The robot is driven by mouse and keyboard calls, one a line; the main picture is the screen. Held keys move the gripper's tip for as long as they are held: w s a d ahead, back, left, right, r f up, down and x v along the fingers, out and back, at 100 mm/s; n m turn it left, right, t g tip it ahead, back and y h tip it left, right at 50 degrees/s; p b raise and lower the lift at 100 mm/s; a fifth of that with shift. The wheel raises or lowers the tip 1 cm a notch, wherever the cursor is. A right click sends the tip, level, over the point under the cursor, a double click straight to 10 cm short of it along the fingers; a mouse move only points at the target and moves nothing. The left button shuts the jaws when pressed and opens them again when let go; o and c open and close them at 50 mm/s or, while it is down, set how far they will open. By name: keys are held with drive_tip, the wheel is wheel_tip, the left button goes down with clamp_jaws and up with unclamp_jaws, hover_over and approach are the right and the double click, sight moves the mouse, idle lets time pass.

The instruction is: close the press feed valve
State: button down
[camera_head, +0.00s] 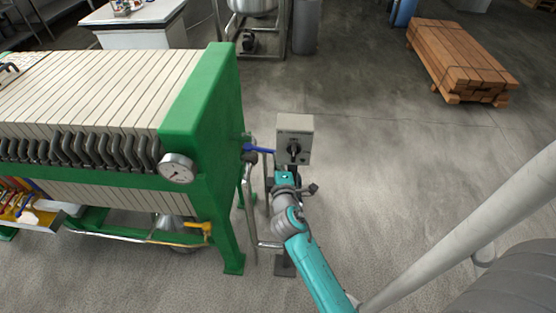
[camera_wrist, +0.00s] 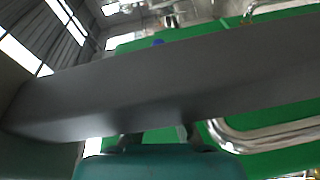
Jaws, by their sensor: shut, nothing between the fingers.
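The green filter press (camera_head: 225,130) with pale plates stands at the left in the head view. A valve with a blue lever (camera_head: 258,149) sits at its right end, on metal piping, with the lever pointing right toward a grey control box. A small blue spot (camera_wrist: 158,42) in the wrist view may be this lever. A yellow-handled valve (camera_head: 197,227) is lower on the press. My gripper (camera_wrist: 160,138) is just below the control box, right of and below the blue lever. It is shut and holds nothing; its fingertips are mostly hidden.
The grey control box (camera_head: 295,137) with a black knob stands on a post close above my gripper. A large dark grey bar (camera_wrist: 160,85) crosses the wrist view close up. Bent steel piping (camera_head: 250,195) is left of my arm. Floor at the right is clear before stacked timber (camera_head: 460,58).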

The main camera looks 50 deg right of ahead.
drive_tip(key=shift+d, duration=0.15)
idle(0.3)
drive_tip(key=f+v, duration=0.1)
drive_tip(key=v, duration=1.1)
drive_tip(key=m+g+h, duration=0.3)
drive_tip(key=m+g, duration=0.3)
drive_tip(key=m, duration=1.4)
approach(267, 150)
drive_tip(key=w+d+f, duration=0.1)
drive_tip(key=d, duration=0.6)
drive_tip(key=shift+w+f, duration=0.35)
drive_tip(key=shift+d, duration=0.1)
